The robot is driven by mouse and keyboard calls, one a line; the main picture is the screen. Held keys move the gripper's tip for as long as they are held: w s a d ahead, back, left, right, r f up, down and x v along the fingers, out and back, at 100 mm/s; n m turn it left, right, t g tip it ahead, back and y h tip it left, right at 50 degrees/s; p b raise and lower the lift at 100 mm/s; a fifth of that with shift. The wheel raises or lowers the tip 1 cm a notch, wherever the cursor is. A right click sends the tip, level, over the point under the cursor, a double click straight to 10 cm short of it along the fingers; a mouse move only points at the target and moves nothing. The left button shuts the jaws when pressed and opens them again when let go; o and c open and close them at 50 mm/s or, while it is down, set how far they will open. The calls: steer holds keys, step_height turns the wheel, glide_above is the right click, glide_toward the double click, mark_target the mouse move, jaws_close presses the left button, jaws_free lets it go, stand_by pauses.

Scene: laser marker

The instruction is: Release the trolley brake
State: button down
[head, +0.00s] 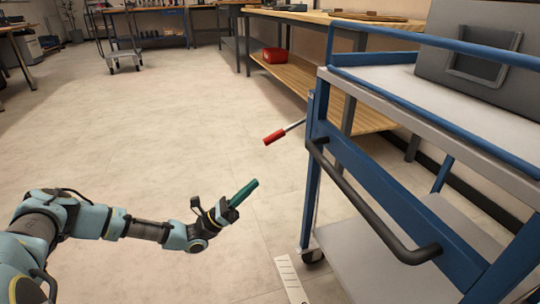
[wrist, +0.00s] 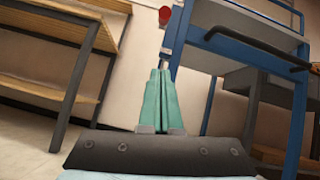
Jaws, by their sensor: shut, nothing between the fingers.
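The blue trolley (head: 375,182) stands at the right, with a black push handle (head: 365,215) on its near end. A brake lever with a red grip (head: 274,137) sticks out to the left from the trolley's corner post and slopes down toward its grip. In the wrist view the red grip (wrist: 165,14) shows above my fingertips, with the trolley frame (wrist: 240,38) to its right. My gripper (head: 249,189), with green fingers, is shut and empty, below and a little left of the red grip, apart from it. The fingers (wrist: 160,75) are closed together in the wrist view.
A grey case (head: 480,65) sits on the trolley's top shelf. A wooden workbench (head: 330,18) with a red box (head: 275,55) on its lower shelf stands behind. The floor (head: 150,120) left of the trolley is clear. Another cart (head: 122,45) stands far back.

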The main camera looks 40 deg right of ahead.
steer(key=b, duration=0.3)
glide_toward(285, 130)
steer(key=shift+s+d+r, duration=0.1)
steer(key=shift+s+d, duration=0.1)
steer(key=shift+d, duration=0.75)
steer(key=shift+s+d+r, duration=0.1)
steer(key=shift+s+d, duration=0.1)
steer(key=shift+d, duration=0.75)
steer(key=shift+r+p, duration=0.1)
steer(key=shift+p, duration=0.3)
steer(key=shift+w+a+r+y+p, duration=0.15)
steer(key=shift+r+y+p, duration=0.2)
steer(key=shift+p, duration=0.4)
